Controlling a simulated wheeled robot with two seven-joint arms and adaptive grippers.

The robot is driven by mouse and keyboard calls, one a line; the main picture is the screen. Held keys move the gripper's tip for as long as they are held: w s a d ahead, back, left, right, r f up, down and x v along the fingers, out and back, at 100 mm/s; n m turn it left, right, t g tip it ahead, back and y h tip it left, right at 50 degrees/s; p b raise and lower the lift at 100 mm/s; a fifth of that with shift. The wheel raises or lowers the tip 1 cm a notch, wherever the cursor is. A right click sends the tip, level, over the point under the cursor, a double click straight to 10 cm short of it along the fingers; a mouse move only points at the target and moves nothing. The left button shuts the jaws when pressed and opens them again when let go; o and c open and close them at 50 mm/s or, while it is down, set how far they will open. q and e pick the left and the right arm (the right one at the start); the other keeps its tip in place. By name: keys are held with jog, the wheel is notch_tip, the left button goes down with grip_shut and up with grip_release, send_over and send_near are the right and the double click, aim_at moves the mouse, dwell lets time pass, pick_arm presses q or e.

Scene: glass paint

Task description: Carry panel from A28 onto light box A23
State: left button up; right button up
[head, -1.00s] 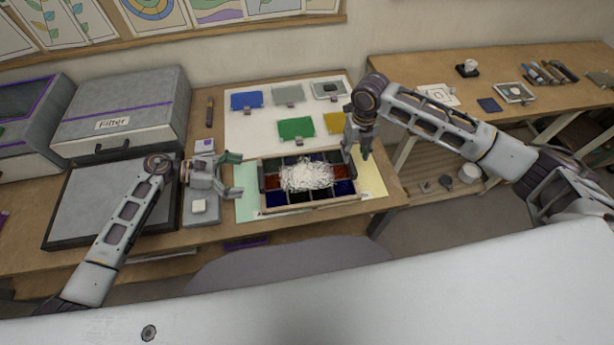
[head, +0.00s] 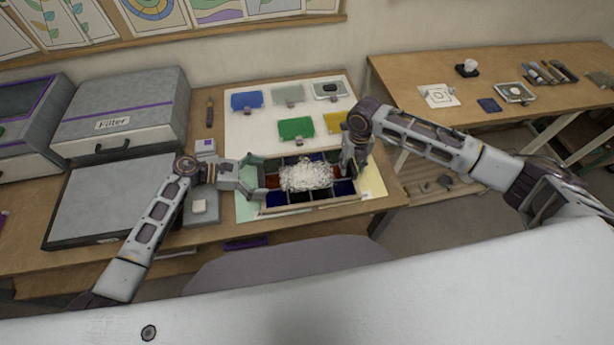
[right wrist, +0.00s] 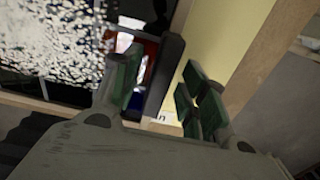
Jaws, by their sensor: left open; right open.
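The panel (head: 310,205) is a framed grid of dark blue and red panes, with a whitish crumpled-looking heap over its middle. It lies flat on the table on a pale sheet. My left gripper (head: 259,178) is open at its left end, around or just beside that end; contact is unclear. My right gripper (head: 353,168) is open at its right end. In the right wrist view its fingers (right wrist: 162,90) stand on either side of a dark end bar (right wrist: 168,65), apparently not closed on it. A flat grey box (head: 105,205), likely the light box, lies at the left; its label is unreadable.
A grey cabinet marked Filter (head: 120,115) stands behind the flat box. A small grey device (head: 201,215) sits between the box and the panel. Coloured glass sheets, such as a green one (head: 296,128), lie on a white board behind the panel.

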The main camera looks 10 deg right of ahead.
pick_arm(q)
jog(key=shift+c, duration=0.4)
pick_arm(e)
jog(key=shift+c, duration=0.4)
pick_arm(q)
jog(key=c, duration=1)
pick_arm(e)
grip_shut()
pick_arm(q)
jog(key=c, duration=1)
jog(key=shift+r, duration=0.1)
pick_arm(e)
jog(key=shift+w+r, duration=0.1)
